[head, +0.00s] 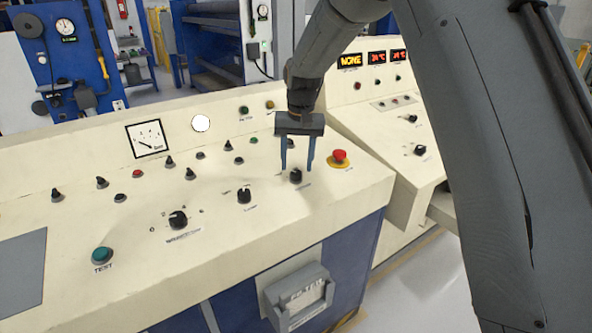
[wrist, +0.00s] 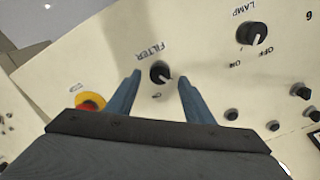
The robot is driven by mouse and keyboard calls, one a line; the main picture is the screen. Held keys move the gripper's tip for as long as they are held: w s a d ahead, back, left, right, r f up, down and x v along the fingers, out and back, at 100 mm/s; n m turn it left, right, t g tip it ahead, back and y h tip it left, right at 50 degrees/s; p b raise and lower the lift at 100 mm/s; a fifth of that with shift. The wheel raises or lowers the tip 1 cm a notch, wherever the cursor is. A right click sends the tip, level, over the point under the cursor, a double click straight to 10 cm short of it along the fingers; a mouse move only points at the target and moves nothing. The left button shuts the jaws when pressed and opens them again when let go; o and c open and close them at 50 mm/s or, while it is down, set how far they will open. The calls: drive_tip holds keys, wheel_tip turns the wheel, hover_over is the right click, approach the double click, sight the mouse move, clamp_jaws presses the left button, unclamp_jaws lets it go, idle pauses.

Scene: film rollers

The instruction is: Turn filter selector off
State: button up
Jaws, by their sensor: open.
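The filter selector (head: 296,176) is a small black rotary knob on the cream control panel. In the wrist view the filter selector (wrist: 160,73) has the label FILTER above it and a pale pointer line toward the lower right. My gripper (head: 296,170) points down at the panel with its two blue fingers apart. In the wrist view the fingers of my gripper (wrist: 158,76) stand on either side of the knob, with gaps between. I cannot tell whether the fingertips reach down to the knob's height.
A red emergency button (head: 340,156) on a yellow base sits close right of the filter knob. The lamp selector (head: 244,195) lies to the left, marked OFF and ON in the wrist view. Several small toggles stand behind. A larger numbered knob (head: 178,219) is further left.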

sight(298, 174)
drive_tip(key=shift+s+d+r+b, duration=0.1)
drive_tip(key=shift+r+b, duration=0.15)
drive_tip(key=shift+r, duration=0.95)
drive_tip(key=shift+s+d+r+b, duration=0.1)
drive_tip(key=shift+r+b, duration=0.1)
drive_tip(key=shift+r, duration=1)
drive_tip(key=shift+a, duration=0.1)
